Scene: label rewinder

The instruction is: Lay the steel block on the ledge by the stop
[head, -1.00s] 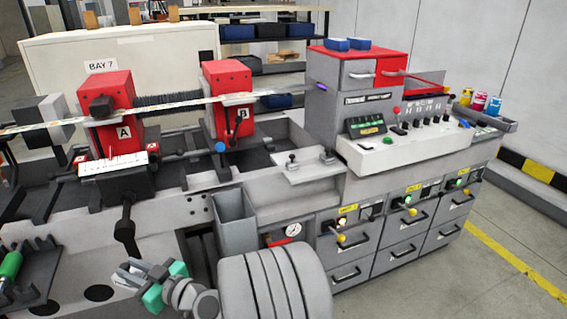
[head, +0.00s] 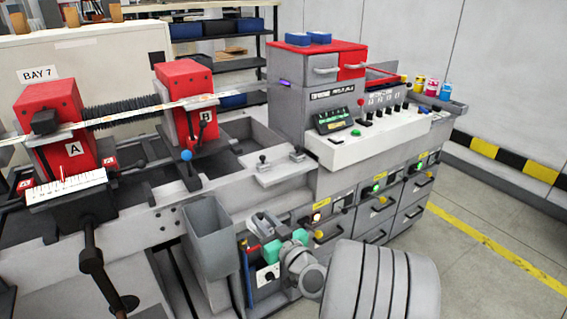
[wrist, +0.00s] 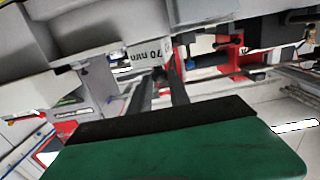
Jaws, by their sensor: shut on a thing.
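My gripper (head: 285,242), with teal fingers, is in front of the machine, low and right of the grey bin. It is shut on the steel block (head: 264,222), a small grey piece partly hidden by the fingers. I cannot tell which part is the stop. In the wrist view a green finger (wrist: 180,152) with a dark edge fills the bottom. Beyond it is a light face marked 70 mm (wrist: 155,52); I cannot tell if it is the block.
An open grey bin (head: 208,232) hangs left of the gripper. Drawers with yellow-marked switches (head: 375,205) lie to its right, under the sloped control panel (head: 375,135). Red units A (head: 55,125) and B (head: 185,95) stand on the rail at left. The ledge top looks mostly clear.

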